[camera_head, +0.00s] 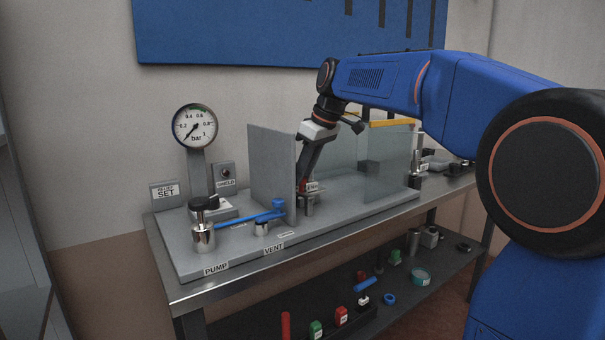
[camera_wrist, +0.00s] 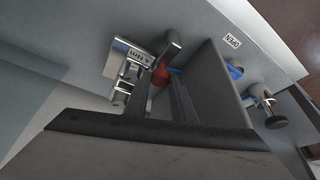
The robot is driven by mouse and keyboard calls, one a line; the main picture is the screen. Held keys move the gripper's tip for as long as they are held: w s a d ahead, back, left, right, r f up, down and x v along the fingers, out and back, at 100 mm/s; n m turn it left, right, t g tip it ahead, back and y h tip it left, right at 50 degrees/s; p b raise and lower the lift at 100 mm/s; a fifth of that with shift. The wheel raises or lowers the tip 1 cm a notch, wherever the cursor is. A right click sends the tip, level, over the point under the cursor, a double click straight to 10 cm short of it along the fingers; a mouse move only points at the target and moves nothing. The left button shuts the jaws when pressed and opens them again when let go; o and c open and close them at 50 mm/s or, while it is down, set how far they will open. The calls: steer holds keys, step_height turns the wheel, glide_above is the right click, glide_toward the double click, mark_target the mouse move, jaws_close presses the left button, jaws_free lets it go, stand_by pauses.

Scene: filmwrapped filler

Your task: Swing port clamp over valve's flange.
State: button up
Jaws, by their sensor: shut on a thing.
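My gripper (camera_head: 303,186) reaches down behind the grey upright panel and is shut on a small red part at the metal port (camera_head: 307,207). In the wrist view the red part (camera_wrist: 160,74), seemingly the port clamp's grip, shows at the dark fingertips. Beside it are a bright metal fitting (camera_wrist: 124,82) with a label and a grey cylinder (camera_wrist: 172,46). My dark gripper parts cover the lower half of that view. I cannot tell which piece is the valve's flange or whether the clamp lies over it.
The grey panel (camera_head: 267,165) stands close left of my gripper, and a clear panel (camera_head: 388,163) stands to the right. A blue lever (camera_head: 250,220), the pump knob (camera_head: 203,204) and a gauge (camera_head: 194,126) are at the left. Loose parts lie on the lower shelf (camera_head: 400,310).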

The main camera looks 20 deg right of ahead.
stand_by(0.4)
steer(key=o, duration=1)
